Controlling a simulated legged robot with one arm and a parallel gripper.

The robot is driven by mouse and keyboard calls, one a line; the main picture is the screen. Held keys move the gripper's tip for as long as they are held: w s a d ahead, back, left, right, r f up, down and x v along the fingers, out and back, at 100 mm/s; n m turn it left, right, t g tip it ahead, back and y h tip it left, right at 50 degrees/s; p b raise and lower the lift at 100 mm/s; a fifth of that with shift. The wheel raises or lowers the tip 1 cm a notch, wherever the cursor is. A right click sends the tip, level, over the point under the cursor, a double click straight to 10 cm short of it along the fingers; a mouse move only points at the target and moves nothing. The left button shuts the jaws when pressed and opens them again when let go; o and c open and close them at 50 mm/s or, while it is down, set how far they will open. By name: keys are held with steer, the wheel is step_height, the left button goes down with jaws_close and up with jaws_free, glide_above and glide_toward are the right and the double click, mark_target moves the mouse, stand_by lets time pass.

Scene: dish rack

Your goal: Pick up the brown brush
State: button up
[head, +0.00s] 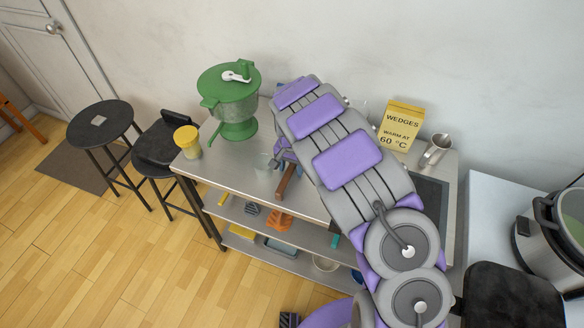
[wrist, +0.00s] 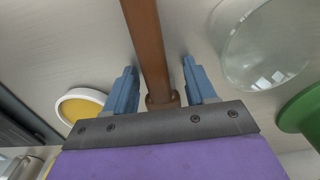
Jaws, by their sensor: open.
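The brown brush (head: 286,182) shows in the head view as a brown handle by the front edge of the metal table, below my gripper (head: 284,150). In the wrist view the brown brush (wrist: 150,45) runs from the top edge down between the two blue fingers of my gripper (wrist: 159,72). The fingers are apart, with a gap on both sides of the handle. The brush's far end is out of the wrist view. My arm hides much of the gripper in the head view.
A clear glass (head: 268,167) stands close left of the brush, and a yellow-lidded jar (head: 188,141) further left. A green food mill (head: 232,105) stands behind them. A yellow box (head: 400,125) and a metal cup (head: 436,150) are at the back right.

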mark_target(292, 168)
steer(key=shift+d, duration=0.1)
steer(key=c, duration=1)
steer(key=shift+r, duration=0.1)
steer(key=shift+r, duration=0.4)
steer(key=shift+s+d+r+p, duration=0.1)
steer(key=shift+s+r+p, duration=0.2)
steer(key=shift+r, duration=0.4)
steer(key=shift+s+r+p, duration=0.1)
steer(key=shift+r+p, duration=0.3)
steer(key=shift+r, duration=0.3)
steer(key=s+d, duration=0.2)
steer(key=s, duration=0.2)
steer(key=s+d+r+p, duration=0.1)
steer(key=s+d, duration=0.1)
steer(key=s, duration=0.3)
steer(key=s+d+p, duration=0.1)
steer(key=s+d, duration=0.1)
steer(key=s, duration=0.2)
steer(key=shift+s+d+r, duration=0.15)
steer(key=shift+s+d, duration=0.15)
steer(key=shift+s, duration=0.05)
jaws_close()
